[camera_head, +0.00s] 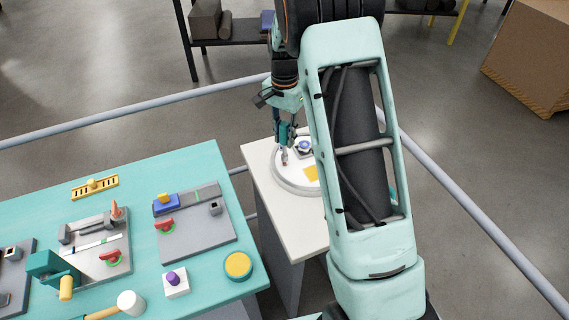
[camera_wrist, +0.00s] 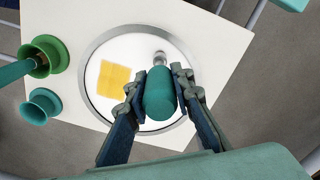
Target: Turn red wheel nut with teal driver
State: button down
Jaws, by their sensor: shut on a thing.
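My gripper (camera_wrist: 163,88) is shut on the teal driver (camera_wrist: 159,97), whose thick handle sits between the two fingers in the wrist view. The driver's grey shaft (camera_wrist: 161,58) extends past the fingertips over a white round plate (camera_wrist: 135,41) with a grey rim. In the head view my gripper (camera_head: 286,136) is low over the left part of that plate (camera_head: 283,183). I cannot make out the red wheel nut clearly in either view. I cannot tell whether the driver tip touches anything.
The plate lies on a white table (camera_head: 262,158) and bears a yellow square (camera_wrist: 114,79) and a blue part (camera_head: 304,146). A teal bench (camera_head: 140,165) with several tools is at left. A grey rail (camera_head: 450,187) runs around.

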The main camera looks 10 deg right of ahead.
jog(key=n, duration=0.7)
jog(key=shift+b, duration=0.3)
jog(key=shift+f+b, duration=0.5)
jog(key=shift+f, duration=0.25)
jog(key=shift+r, duration=0.1)
jog(key=m, duration=0.3)
jog(key=shift+m, duration=0.4)
jog(key=shift+m+p, duration=0.3)
jog(key=shift+m, duration=0.3)
